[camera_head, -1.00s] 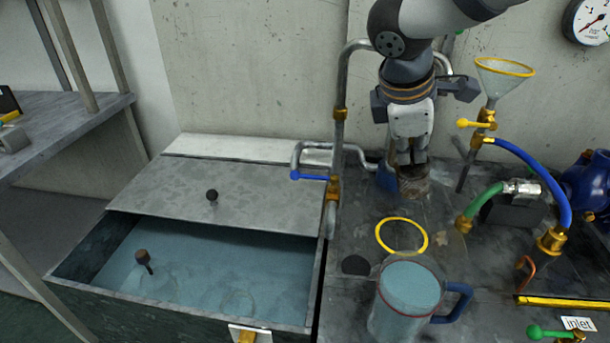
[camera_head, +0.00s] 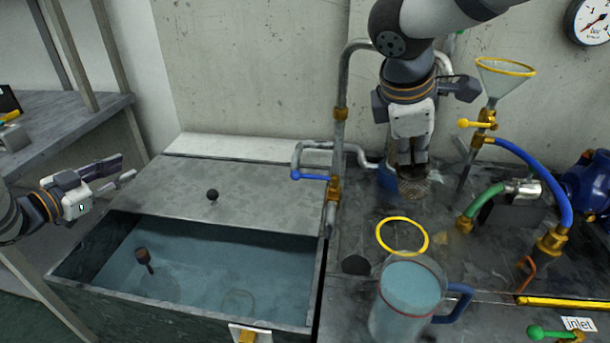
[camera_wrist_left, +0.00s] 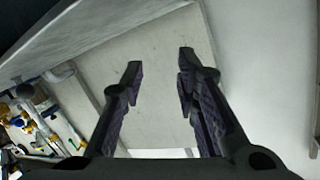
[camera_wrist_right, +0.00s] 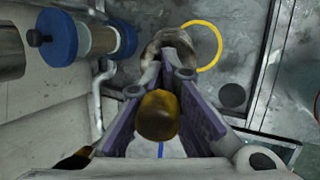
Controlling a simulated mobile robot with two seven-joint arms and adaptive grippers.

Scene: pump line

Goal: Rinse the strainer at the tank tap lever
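The strainer (camera_head: 415,188), a dark brownish mesh cup, hangs under my right gripper (camera_head: 412,165) above the bench. In the right wrist view the fingers close around its brass-coloured knob (camera_wrist_right: 158,115); the cup (camera_wrist_right: 170,42) is partly hidden beyond the fingertips. A bent spout (camera_head: 296,155) is above the lever near the tank's right edge. My left gripper (camera_head: 128,175) is open and empty at the tank's left; its spread fingers show in the left wrist view (camera_wrist_left: 160,75).
The water tank (camera_head: 200,317) is open in front, with a lid panel (camera_head: 230,190) behind. A water-filled jug (camera_head: 408,300) and yellow ring (camera_head: 379,240) are on the bench. Funnel (camera_head: 500,82), hoses and blue pump (camera_head: 588,185) crowd the right. A shelf (camera_head: 60,120) stands left.

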